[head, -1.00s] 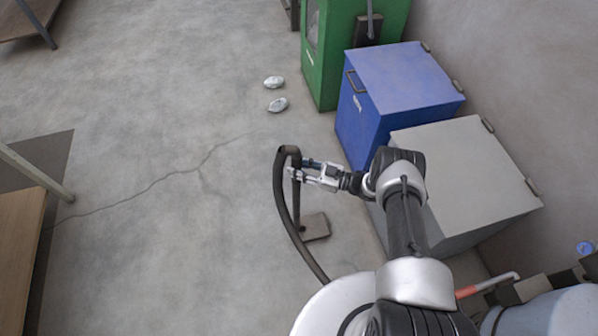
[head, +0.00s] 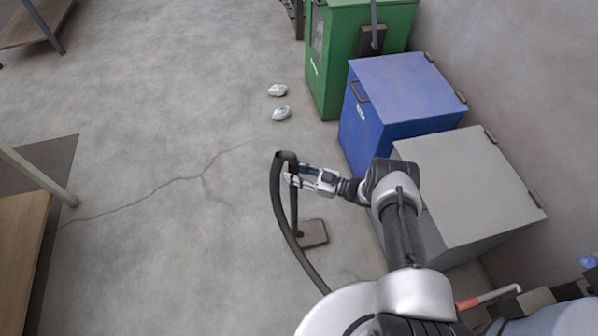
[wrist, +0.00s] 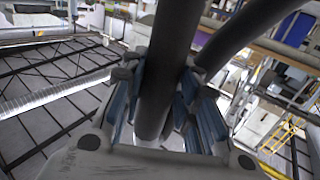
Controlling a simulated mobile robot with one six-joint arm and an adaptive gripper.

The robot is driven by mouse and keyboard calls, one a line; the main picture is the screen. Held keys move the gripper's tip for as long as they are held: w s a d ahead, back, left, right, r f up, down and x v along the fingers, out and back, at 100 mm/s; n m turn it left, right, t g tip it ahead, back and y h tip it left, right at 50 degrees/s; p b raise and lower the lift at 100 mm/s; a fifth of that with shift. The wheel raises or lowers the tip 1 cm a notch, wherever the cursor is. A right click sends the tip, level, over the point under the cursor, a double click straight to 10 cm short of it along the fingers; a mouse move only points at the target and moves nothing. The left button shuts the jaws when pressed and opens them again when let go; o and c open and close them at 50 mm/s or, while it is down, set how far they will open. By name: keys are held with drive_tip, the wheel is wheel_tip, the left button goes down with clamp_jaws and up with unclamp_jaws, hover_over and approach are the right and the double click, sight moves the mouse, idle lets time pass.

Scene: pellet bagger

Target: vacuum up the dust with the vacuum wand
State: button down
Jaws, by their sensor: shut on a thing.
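My gripper (head: 300,177) is shut on the upright tube of the vacuum wand (head: 294,208). The wrist view shows the dark wand tube (wrist: 168,75) between the blue-padded fingers. The wand's flat head (head: 313,233) is low at the floor; whether it touches cannot be told. A dark hose curves from the wand's top down toward my body. Two pale grey heaps (head: 278,90) and (head: 281,113), which look like the dust, lie on the floor ahead of the wand, apart from its head.
A green cabinet (head: 343,60), a blue bin (head: 375,125) and a grey bin (head: 470,180) stand along the right wall. A wooden table (head: 20,240) is at left on a dark mat. The cracked concrete floor between is clear.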

drive_tip(key=s+a+r, duration=0.1)
drive_tip(key=s+a, duration=0.1)
drive_tip(key=a, duration=0.6)
drive_tip(key=s+a+r+p, duration=0.1)
drive_tip(key=s+a, duration=0.1)
drive_tip(key=a, duration=0.5)
drive_tip(key=shift+s+a, duration=0.25)
drive_tip(key=shift+a, duration=0.15)
drive_tip(key=shift+r, duration=0.1)
